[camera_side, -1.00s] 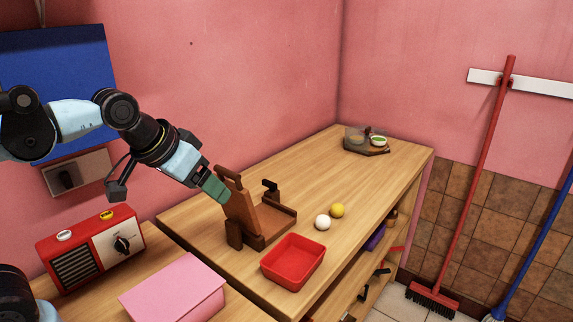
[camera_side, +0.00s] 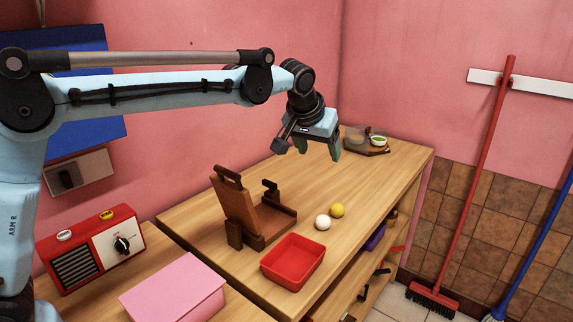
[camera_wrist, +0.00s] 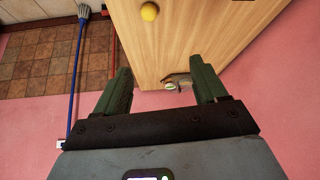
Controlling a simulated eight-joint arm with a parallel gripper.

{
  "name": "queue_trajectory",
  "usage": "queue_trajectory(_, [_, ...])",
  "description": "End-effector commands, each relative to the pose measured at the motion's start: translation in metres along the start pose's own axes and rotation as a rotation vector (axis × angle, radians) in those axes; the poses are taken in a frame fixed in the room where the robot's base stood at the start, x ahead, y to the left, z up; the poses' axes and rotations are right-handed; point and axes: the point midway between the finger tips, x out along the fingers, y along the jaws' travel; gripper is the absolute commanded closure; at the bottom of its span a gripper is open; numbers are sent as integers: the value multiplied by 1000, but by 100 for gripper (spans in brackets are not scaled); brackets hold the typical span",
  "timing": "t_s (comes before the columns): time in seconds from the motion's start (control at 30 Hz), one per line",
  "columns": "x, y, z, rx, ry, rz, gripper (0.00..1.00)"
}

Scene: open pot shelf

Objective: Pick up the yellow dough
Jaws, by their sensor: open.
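The yellow dough (camera_side: 337,210) is a small ball on the wooden counter, just right of and behind a white ball (camera_side: 322,222). My gripper (camera_side: 320,149) is above the counter, higher than the dough and farther toward the back wall. Its green fingers point down. In the wrist view my gripper (camera_wrist: 163,80) has its two fingers wide apart with nothing between them in its grip; the dough lies beyond the fingertips.
A brown wooden press (camera_side: 245,215) stands open left of the balls. A red tray (camera_side: 293,262) sits at the counter's front. A board with bowls (camera_side: 367,143) is at the far corner. A pink box (camera_side: 172,290) and red radio (camera_side: 92,248) are at lower left.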

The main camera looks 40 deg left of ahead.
Motion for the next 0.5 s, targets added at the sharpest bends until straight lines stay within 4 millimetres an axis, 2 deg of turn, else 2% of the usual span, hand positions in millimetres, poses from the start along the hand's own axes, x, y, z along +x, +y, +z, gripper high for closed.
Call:
queue_trajectory(0.2, [43, 25, -9, -21, 1, -16, 29])
queue_trajectory(0.5, [97, 23, 29, -21, 1, -15, 29])
